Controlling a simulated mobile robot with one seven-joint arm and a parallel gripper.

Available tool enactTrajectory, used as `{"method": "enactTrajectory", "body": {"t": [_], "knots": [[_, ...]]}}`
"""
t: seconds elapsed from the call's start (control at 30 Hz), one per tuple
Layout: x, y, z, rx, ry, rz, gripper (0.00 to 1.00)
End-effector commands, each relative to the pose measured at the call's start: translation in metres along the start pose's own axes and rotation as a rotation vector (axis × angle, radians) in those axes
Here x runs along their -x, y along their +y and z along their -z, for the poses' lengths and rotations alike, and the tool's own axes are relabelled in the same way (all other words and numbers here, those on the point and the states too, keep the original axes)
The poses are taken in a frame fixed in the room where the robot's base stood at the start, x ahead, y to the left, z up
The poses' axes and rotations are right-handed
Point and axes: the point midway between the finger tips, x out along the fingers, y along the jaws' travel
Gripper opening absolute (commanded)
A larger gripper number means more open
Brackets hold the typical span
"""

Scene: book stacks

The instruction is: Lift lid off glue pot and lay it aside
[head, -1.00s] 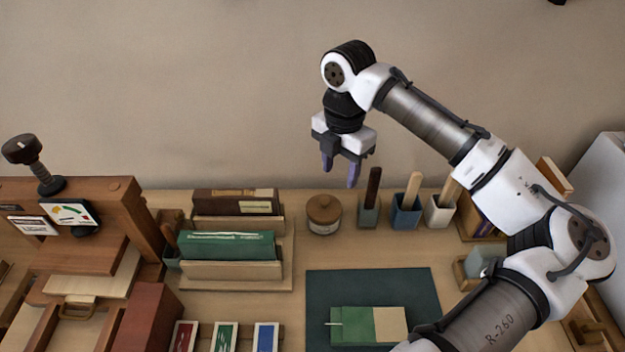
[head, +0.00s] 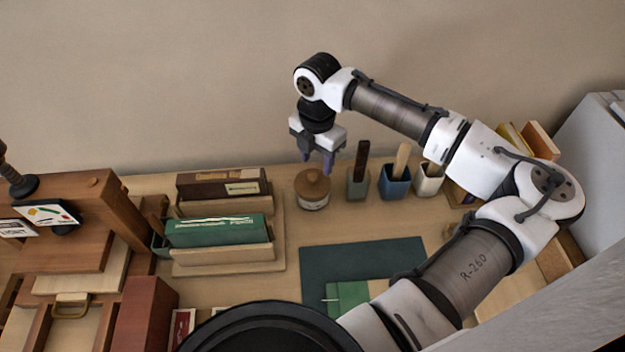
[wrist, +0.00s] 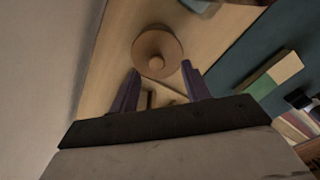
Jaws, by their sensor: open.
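The glue pot (head: 312,203) is a small round jar with a pale label, standing on the bench near the wall. Its brown wooden lid (head: 312,183) with a round knob sits on top of it. The lid also shows from above in the wrist view (wrist: 157,52), with its knob (wrist: 156,63) facing me. My gripper (head: 317,162) is open and empty, just above the lid in the head view. In the wrist view the two purple fingers (wrist: 160,82) are spread apart, with the lid beyond their tips. I see no contact with the knob.
Brush holders in grey (head: 358,186), blue (head: 394,185) and white stand close to the right of the pot. A wooden rack with a green book (head: 218,231) is to the left. A dark green mat (head: 350,256) lies in front, with bare bench between.

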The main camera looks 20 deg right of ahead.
Motion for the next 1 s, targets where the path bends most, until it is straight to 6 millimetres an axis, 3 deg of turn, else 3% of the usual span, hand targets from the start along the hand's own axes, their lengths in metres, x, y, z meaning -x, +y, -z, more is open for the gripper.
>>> {"method": "enactTrajectory", "body": {"t": [0.3,0.6,0.97,1.0], "knots": [[-0.040,0.006,0.007,0.001,0.002,0.003,0.47],[-0.047,0.006,0.006,0.001,0.000,0.001,0.47],[-0.047,0.006,0.006,0.001,0.001,0.001,0.01],[-0.047,0.006,0.006,0.001,0.001,0.001,0.00]]}}
